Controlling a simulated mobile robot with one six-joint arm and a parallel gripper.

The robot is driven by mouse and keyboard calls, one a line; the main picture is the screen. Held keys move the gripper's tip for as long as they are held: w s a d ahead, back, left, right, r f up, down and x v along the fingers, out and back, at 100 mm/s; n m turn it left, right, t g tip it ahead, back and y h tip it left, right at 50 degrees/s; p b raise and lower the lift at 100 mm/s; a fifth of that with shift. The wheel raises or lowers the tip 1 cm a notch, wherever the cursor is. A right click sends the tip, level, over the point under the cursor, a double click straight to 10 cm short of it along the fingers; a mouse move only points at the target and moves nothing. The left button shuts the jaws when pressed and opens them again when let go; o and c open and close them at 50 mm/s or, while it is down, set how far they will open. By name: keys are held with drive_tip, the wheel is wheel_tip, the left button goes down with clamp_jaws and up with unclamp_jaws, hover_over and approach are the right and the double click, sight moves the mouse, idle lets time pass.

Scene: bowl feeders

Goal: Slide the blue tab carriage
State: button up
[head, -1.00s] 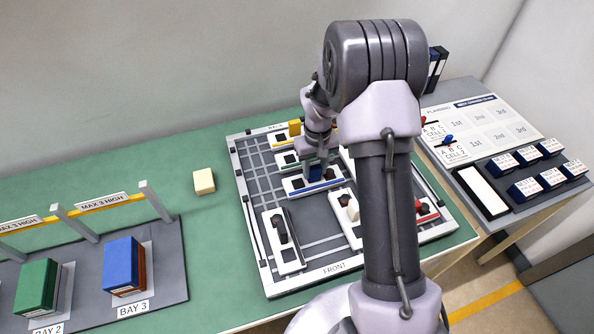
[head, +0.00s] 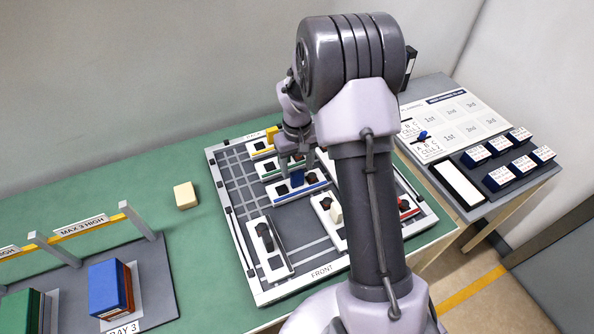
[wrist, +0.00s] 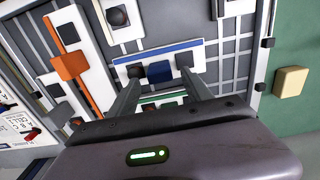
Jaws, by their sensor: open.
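The blue tab carriage is a white plate with a blue stripe (head: 310,188) and a raised blue tab (head: 297,178), lying in the framed board. In the wrist view the blue tab (wrist: 159,72) sits mid-plate between two dark squares, below the blue stripe (wrist: 160,53). My gripper (head: 297,160) is open above the carriage. In the wrist view its fingers (wrist: 161,80) stand apart, one to each side of the tab, with nothing held. I cannot tell how far the fingertips are above the plate. My arm hides part of the board's right side.
An orange carriage (wrist: 70,68) shows in the wrist view. Bare grid (head: 233,175) lies left of the blue carriage.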

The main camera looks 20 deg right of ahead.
wheel_tip(320, 180, up, 14)
drive_tip(key=p, duration=0.3)
